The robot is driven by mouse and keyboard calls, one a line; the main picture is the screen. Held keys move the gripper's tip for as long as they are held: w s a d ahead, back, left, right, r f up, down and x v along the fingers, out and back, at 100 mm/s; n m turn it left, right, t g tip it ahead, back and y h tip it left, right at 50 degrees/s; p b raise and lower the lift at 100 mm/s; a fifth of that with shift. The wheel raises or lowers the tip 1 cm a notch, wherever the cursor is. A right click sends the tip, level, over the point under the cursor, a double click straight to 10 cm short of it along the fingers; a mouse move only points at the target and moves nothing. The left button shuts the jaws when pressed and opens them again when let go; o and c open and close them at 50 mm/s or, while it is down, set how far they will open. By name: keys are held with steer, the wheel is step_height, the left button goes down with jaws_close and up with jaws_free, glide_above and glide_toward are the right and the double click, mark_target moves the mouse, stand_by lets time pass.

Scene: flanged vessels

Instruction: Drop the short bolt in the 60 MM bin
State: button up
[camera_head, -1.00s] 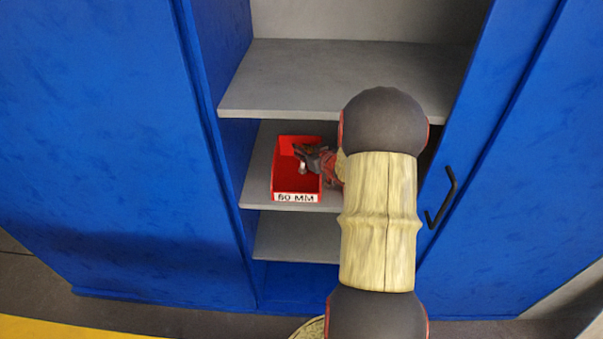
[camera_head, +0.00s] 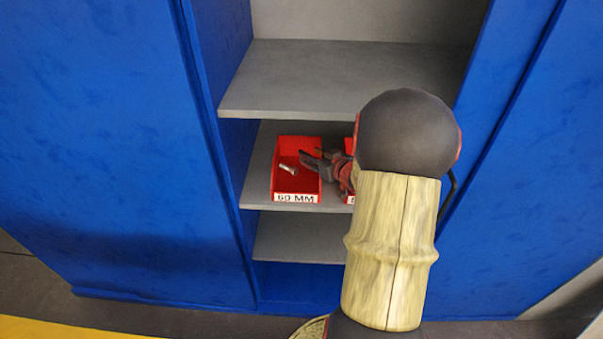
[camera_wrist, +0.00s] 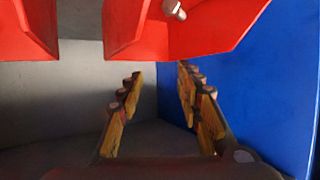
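The red 60 MM bin (camera_head: 297,198) stands on the middle shelf of the blue cabinet, its white label facing front. The short bolt (camera_head: 287,169), small and silvery, lies inside it towards the left. In the wrist view the bolt (camera_wrist: 174,9) shows at the top edge, over the red of the bin (camera_wrist: 185,45). My gripper (camera_head: 304,157) is at the bin's right side, apart from the bolt. In the wrist view my gripper (camera_wrist: 158,75) has its fingers spread with nothing between them.
A second red bin (camera_head: 349,199) stands to the right, mostly hidden behind my arm; its label is cut off. It also shows in the wrist view (camera_wrist: 25,35). A grey shelf (camera_head: 340,85) lies above the bins. Blue cabinet walls (camera_head: 225,170) close in at the left.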

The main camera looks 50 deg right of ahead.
steer(key=v, duration=0.5)
steer(key=shift+w, duration=0.1)
stand_by(0.3)
steer(key=w+a+r+g+h, duration=0.2)
steer(key=w+a+r+g, duration=0.1)
steer(key=a+r, duration=0.95)
steer(key=s+a+n+g+y, duration=0.1)
steer(key=s+a+y, duration=0.1)
steer(key=s+a, duration=0.3)
steer(key=s+a+n+g+y, duration=0.1)
steer(key=s+a, duration=0.4)
steer(key=a, duration=0.9)
steer(key=s+a+n+g+y, duration=0.1)
steer(key=s+a+g+y, duration=0.1)
steer(key=s+a, duration=0.4)
steer(key=a+f+y, duration=0.1)
steer(key=a, duration=0.2)
steer(key=shift+a+n, duration=0.2)
steer(key=shift+n, duration=0.2)
